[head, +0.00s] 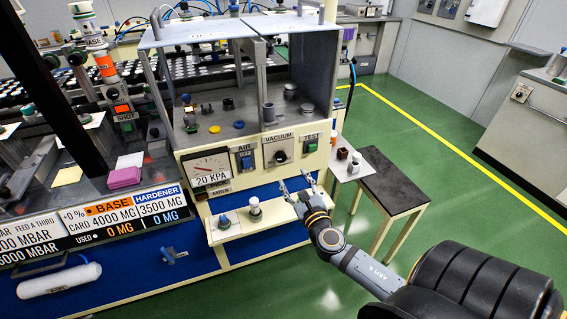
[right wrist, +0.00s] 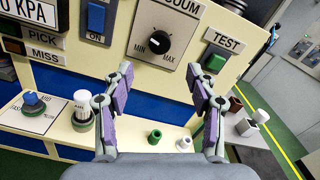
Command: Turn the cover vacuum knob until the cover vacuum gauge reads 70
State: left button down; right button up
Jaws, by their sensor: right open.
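The vacuum knob (head: 280,157) is a black dial on a grey plate marked VACUUM on the cream panel. In the right wrist view the knob (right wrist: 159,43) sits above MIN and MAX marks; its exact pointer angle is hard to tell. The gauge (head: 208,165), left on the panel, has a white dial with a needle and the text 20 KPA. Only the end of that text shows in the right wrist view. My right gripper (head: 295,184) is open and empty, in front of the panel below the knob, apart from it. The knob appears between and beyond its fingers (right wrist: 160,72). My left gripper is out of view.
A blue AIR switch (head: 246,161) is left of the knob and a green TEST button (head: 312,146) right of it. Below, a cream shelf (head: 234,228) holds a blue-topped knob (right wrist: 32,101), a white-capped bottle (right wrist: 82,105) and small cylinders. A dark-topped side table (head: 392,182) stands at right.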

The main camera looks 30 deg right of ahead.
aim_at(282, 159)
jog(key=p+x, duration=0.1)
jog(key=x, duration=0.9)
jog(key=shift+d, duration=0.1)
jog(key=c, duration=1.2)
jog(key=shift+o, duration=0.2)
jog(key=shift+m, duration=0.3)
